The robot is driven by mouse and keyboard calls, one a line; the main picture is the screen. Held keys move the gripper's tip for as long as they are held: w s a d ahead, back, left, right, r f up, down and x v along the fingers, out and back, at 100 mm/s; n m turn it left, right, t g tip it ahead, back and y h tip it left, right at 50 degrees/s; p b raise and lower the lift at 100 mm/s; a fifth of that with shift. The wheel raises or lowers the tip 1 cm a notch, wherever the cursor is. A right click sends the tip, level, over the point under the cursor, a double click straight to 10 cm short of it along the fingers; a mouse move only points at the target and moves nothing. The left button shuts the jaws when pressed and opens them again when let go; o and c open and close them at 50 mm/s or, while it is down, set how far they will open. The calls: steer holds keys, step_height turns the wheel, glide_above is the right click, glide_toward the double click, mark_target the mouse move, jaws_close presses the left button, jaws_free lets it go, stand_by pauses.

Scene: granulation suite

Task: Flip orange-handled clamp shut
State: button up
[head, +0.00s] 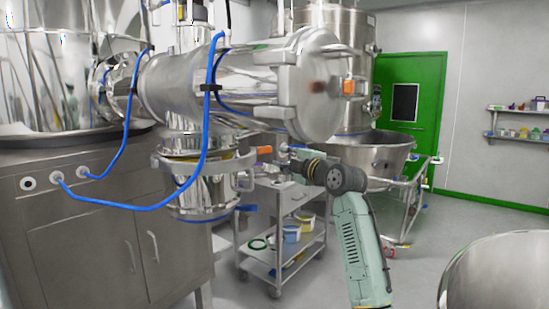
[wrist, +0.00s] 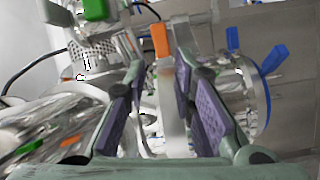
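The clamp's orange handle (head: 264,150) shows at the right side of a metal collar below the horizontal steel vessel. In the wrist view the orange handle (wrist: 161,40) stands upright beyond my fingertips, in line with the gap between them. A pale metal band (wrist: 172,110) runs down below it, between the fingers in the picture. My gripper (wrist: 158,85) is open, with purple finger pads apart and nothing visibly held. In the head view my gripper (head: 287,158) is just right of the orange handle; whether they touch cannot be told.
Another orange handle (head: 349,87) is on the vessel's round end. Blue hoses (head: 128,120) hang at left above the steel cabinet (head: 95,225). A trolley (head: 290,222) stands behind my arm. A large bowl (head: 372,155) is at right. Blue handles (wrist: 273,58) show in the wrist view.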

steer(key=m, duration=0.1)
steer(key=m+b, duration=0.1)
steer(key=s+m, duration=0.1)
steer(key=m, duration=0.1)
steer(key=shift+s+d+f+b, duration=0.1)
steer(key=shift+d+f+b, duration=0.05)
steer(key=shift+d+b, duration=0.15)
steer(key=shift+c, duration=1.3)
steer(key=m, duration=0.1)
steer(key=s+m+b, duration=0.1)
steer(key=m, duration=0.2)
steer(key=shift+s+d+b, duration=0.15)
steer(key=shift+d+b, duration=0.15)
steer(key=shift+d, duration=0.05)
jaws_close()
steer(key=m+p, duration=0.4)
steer(key=m, duration=0.4)
glide_toward(264, 149)
steer(key=x, duration=0.5)
steer(key=shift+w+a, duration=0.3)
steer(key=shift+w+a+f+p, duration=0.1)
steer(key=shift+w+a+p, duration=0.2)
steer(key=shift+w, duration=0.2)
steer(key=shift+w, duration=0.1)
